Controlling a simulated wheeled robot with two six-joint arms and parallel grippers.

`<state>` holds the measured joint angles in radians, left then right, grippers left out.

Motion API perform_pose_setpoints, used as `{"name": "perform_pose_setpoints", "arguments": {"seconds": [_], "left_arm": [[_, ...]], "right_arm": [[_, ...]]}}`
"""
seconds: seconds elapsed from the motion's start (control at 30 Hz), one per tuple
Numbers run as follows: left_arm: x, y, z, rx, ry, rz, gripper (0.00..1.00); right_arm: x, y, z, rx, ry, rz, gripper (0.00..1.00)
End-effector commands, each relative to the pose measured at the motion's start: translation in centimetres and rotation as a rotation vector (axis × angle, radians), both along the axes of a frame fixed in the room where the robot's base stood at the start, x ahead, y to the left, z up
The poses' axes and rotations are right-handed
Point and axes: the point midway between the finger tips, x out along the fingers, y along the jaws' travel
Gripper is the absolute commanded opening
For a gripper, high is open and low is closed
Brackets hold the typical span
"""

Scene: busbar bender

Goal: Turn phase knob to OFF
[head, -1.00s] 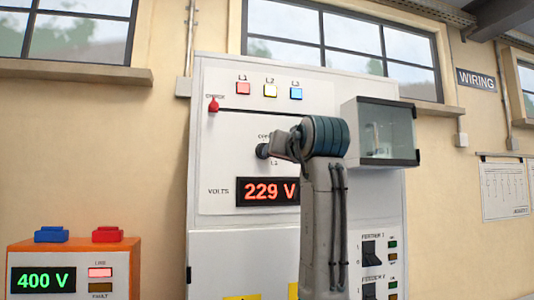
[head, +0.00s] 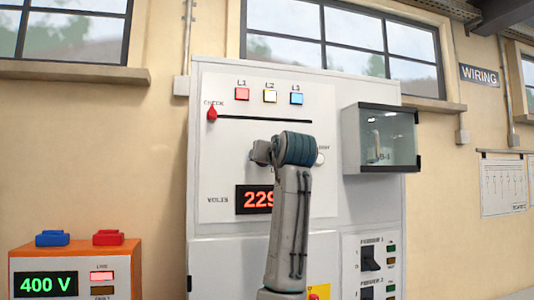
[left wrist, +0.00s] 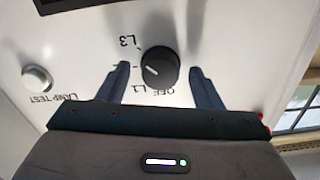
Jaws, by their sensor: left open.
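The black phase knob (left wrist: 160,66) shows in the left wrist view on the white panel, with OFF, L1 and L3 printed around it, upside down here. Its white mark points to the lower left, between the L1 label and an unlabelled tick. My left gripper (left wrist: 159,68) is open, one finger on each side of the knob, with gaps visible; I cannot tell whether the tips reach its depth. In the head view my left arm and wrist cover the knob. My right gripper is not in view.
The lamp test button (left wrist: 37,78) sits left of the knob in the wrist view. Above are L1, L2 and L3 lamps (head: 270,96) and a red lever (head: 212,112). The volts display (head: 254,199) is partly hidden. A glass-fronted box (head: 388,138) juts out at right.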

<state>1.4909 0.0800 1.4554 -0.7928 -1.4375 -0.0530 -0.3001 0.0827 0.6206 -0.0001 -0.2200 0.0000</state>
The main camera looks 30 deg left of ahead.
Motion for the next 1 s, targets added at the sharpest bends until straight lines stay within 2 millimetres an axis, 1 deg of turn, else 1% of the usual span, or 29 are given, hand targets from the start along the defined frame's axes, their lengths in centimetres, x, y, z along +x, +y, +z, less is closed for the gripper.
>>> {"name": "perform_pose_setpoints", "arguments": {"seconds": [0.2,0.23,0.37,0.4,0.43,0.47,0.77,1.0], "left_arm": [[0.0,0.1,-0.1,0.0,0.0,0.0,0.59],[0.0,0.0,-0.1,0.0,0.0,0.0,0.57],[0.0,0.0,0.0,0.0,0.0,0.0,0.32],[0.0,0.0,0.0,0.0,0.0,0.0,0.24],[0.0,0.0,0.0,0.0,0.0,0.0,0.18],[0.0,0.0,0.0,0.0,0.0,0.0,0.15],[0.0,0.0,-0.1,-0.021,-0.024,0.0,0.15],[0.0,0.0,-0.2,-0.104,-0.123,0.0,0.15]], "right_arm": [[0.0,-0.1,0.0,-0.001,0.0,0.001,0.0],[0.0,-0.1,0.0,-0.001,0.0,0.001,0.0],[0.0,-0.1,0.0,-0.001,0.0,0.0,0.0],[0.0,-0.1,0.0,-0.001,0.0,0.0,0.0],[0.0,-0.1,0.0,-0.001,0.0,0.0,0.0],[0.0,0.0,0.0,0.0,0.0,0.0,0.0],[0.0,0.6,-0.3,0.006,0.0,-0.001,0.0],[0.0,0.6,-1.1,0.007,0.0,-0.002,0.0]]}}
